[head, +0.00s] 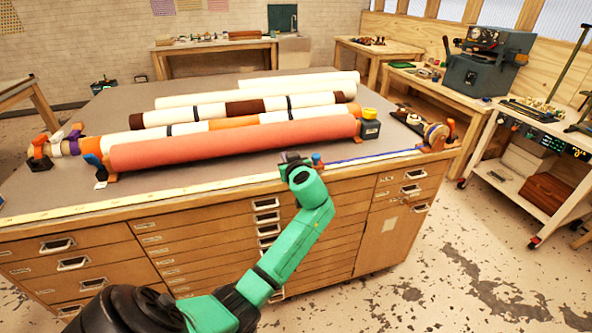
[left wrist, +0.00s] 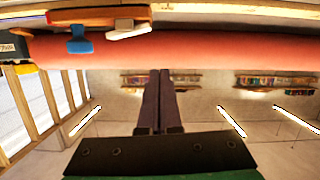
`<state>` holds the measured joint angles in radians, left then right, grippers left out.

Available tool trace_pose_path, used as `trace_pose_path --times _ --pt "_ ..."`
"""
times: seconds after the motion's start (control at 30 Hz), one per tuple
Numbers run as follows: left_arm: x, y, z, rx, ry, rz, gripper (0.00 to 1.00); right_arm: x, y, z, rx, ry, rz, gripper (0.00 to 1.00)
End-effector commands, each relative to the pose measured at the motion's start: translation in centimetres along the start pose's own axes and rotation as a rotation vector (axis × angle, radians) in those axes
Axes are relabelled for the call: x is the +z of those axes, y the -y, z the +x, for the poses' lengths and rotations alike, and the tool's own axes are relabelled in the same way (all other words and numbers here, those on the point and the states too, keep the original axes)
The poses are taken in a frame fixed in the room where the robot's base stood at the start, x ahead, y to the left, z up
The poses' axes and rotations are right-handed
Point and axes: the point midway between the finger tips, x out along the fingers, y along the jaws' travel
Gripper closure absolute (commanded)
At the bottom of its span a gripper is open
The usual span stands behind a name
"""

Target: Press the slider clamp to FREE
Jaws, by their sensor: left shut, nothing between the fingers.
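A small blue-topped piece on an orange base (head: 317,161) sits at the front edge of the cabinet top. It looks like the slider clamp, but I cannot read a FREE mark. The left wrist view shows a blue T-shaped piece (left wrist: 80,40) on an orange bar at upper left, apart from my fingers. My left gripper (head: 291,158) is just left of the clamp in the head view, at the table's front edge. Its two dark fingers (left wrist: 160,95) are together and empty. Whether it touches the clamp is unclear. My right gripper is not in view.
A long red roll (head: 235,143) lies behind the gripper, with several paler rolls beyond it. A dark box with a yellow knob (head: 370,124) stands at the red roll's right end. A blue strip (head: 375,157) runs right along the front edge.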

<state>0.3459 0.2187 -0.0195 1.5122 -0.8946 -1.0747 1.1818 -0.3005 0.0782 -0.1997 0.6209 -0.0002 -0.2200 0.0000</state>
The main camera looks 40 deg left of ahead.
Motion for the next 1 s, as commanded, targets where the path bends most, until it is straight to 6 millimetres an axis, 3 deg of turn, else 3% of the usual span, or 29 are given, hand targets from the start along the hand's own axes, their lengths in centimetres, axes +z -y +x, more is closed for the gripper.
trace_pose_path --times 0.03,0.2,0.4,1.0 --pt "1.2 -0.2 -1.5 0.01 0.007 -0.001 1.0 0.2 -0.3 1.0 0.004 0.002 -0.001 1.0" --pt "1.2 -0.1 -5.7 0.009 0.007 -0.001 1.0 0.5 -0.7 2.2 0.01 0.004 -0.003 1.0" --pt "0.9 0.1 -8.9 0.006 0.006 0.002 1.0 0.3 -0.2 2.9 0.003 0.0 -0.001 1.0" --pt "0.7 0.1 -9.4 0.005 0.005 0.003 1.0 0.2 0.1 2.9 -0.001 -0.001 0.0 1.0"
